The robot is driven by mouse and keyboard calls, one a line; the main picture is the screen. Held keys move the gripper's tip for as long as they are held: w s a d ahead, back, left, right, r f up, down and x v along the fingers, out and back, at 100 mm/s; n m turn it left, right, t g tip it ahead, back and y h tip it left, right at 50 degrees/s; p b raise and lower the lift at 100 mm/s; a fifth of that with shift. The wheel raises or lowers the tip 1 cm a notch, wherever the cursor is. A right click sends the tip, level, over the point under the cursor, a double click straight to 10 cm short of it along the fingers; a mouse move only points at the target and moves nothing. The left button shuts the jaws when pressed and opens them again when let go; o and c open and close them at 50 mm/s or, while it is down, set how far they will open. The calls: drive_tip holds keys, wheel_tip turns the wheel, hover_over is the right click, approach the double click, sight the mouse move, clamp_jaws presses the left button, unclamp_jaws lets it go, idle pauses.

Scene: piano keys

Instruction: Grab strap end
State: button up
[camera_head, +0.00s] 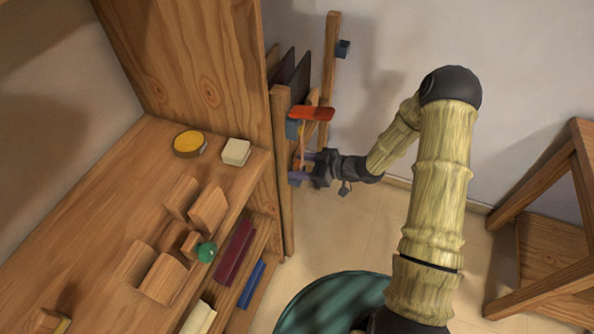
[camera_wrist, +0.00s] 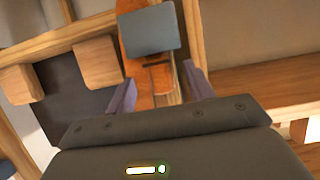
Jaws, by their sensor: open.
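An orange strap (camera_wrist: 160,92) shows between my fingers in the wrist view, with a dark line across it and a grey-blue block (camera_wrist: 152,32) over its upper part. In the head view a red-orange flat piece (camera_head: 312,113) sits by the wooden post, with a blue block (camera_head: 293,129) under its left side. My gripper (camera_head: 300,168), also in the wrist view (camera_wrist: 160,88), is open. Its two purple fingers stand on either side of the strap, apart from it as far as I can see. The strap's lower end is partly hidden by my gripper's body.
A wooden post (camera_head: 282,180) stands just left of my gripper. The desk (camera_head: 70,235) at left holds wooden blocks, a green ball (camera_head: 205,252) and a yellow-topped round tin (camera_head: 188,144). A wooden frame (camera_head: 545,185) stands at right.

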drive_tip(key=c, duration=1.1)
drive_tip(key=shift+r, duration=0.1)
drive_tip(key=shift+r, duration=0.15)
wheel_tip(320, 180, up, 6)
drive_tip(key=shift+r+p, duration=0.2)
drive_tip(key=shift+p, duration=0.25)
drive_tip(key=s+d, duration=0.2)
drive_tip(key=d, duration=0.3)
drive_tip(key=s+d, duration=0.2)
drive_tip(key=d, duration=0.4)
drive_tip(key=s+d, duration=0.2)
drive_tip(key=d, duration=0.4)
drive_tip(key=shift+s, duration=0.1)
